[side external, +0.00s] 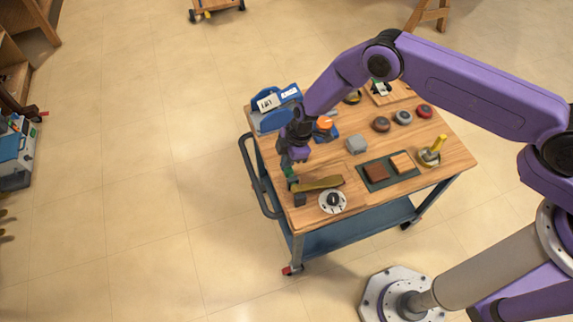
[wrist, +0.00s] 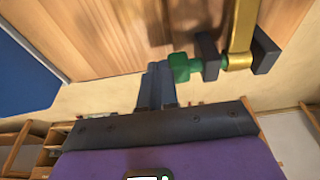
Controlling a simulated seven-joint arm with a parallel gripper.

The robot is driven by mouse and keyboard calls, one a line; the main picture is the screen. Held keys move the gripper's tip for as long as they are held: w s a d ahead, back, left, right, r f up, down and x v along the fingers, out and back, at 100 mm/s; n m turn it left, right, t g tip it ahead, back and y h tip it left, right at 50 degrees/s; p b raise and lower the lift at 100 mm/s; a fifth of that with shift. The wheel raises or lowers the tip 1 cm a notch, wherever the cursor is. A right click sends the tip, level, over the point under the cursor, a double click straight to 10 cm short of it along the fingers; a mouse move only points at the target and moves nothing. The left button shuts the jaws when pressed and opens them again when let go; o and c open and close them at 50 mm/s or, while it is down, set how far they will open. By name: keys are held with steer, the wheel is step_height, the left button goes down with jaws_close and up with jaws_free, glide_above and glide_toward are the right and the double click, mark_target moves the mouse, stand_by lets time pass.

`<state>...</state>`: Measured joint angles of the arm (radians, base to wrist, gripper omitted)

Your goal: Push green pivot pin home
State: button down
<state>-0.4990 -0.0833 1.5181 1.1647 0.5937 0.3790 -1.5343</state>
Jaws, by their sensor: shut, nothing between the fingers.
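The green pivot pin (wrist: 180,68) shows in the wrist view. Its wide head is left of a dark bracket (wrist: 208,57), with a short stretch of green shaft showing between them. More green shows between this bracket and the brass lever (wrist: 241,42). A second dark bracket (wrist: 265,52) stands at the lever's right. My gripper (wrist: 157,66) is shut and empty, its fingers just left of the pin head; I cannot tell if they touch. In the side view, my gripper (side external: 291,174) points down at the left end of the brass lever (side external: 318,184), hiding most of the pin.
A dark block (side external: 299,200) stands at the front edge. A cart handle (side external: 254,185) runs along the left.

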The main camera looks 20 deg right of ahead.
steer(key=shift+s, duration=0.5)
steer(key=shift+w, duration=0.65)
steer(key=a+v, duration=0.1)
steer(key=v, duration=0.5)
steer(key=shift+a+r, duration=0.3)
steer(key=shift+r, duration=0.3)
